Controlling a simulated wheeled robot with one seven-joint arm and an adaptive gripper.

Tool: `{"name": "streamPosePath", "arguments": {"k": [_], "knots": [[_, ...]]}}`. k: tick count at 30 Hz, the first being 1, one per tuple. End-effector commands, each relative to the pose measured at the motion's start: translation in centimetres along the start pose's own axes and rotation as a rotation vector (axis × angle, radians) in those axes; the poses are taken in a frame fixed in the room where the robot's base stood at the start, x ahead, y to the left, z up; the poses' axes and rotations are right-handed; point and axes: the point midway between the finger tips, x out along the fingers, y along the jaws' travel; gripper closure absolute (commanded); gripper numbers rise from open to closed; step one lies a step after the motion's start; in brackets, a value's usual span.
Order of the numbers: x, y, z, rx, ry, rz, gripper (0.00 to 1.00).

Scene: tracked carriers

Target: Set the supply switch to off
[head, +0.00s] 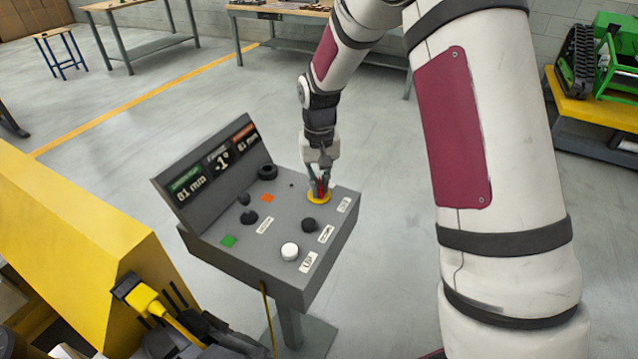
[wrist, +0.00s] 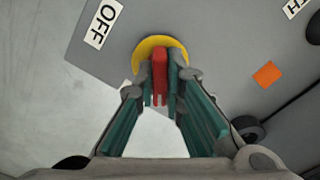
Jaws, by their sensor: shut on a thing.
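The supply switch has a red handle (wrist: 159,70) on a round yellow plate (wrist: 151,45) at the far right corner of the grey control panel. In the head view the yellow plate (head: 313,198) shows under my gripper (head: 320,186). In the wrist view the teal fingers of my gripper (wrist: 160,88) are closed on both sides of the red handle, which stands straight up and down in that picture. A white OFF label (wrist: 102,22) lies to the upper left of the plate. The fingers hide part of the handle, and I cannot tell its setting.
The grey panel (head: 275,270) carries a tilted display (head: 186,184), a white button (head: 290,251) by the UP label (head: 308,262), dark knobs, and an orange square (wrist: 267,74). A yellow machine (head: 80,225) stands at left. The floor behind the panel is clear.

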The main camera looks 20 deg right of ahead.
Motion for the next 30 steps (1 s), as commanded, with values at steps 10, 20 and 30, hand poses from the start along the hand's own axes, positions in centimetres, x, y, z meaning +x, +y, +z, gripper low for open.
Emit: {"name": "streamPosePath", "arguments": {"k": [10, 20, 30], "knots": [[-0.05, 0.04, -0.01, -0.327, 0.0, 0.0, 1.0], [-0.08, 0.02, -0.02, -0.628, 0.001, 0.0, 1.0], [-0.1, -0.01, -0.04, -0.846, 0.002, 0.0, 1.0]]}}
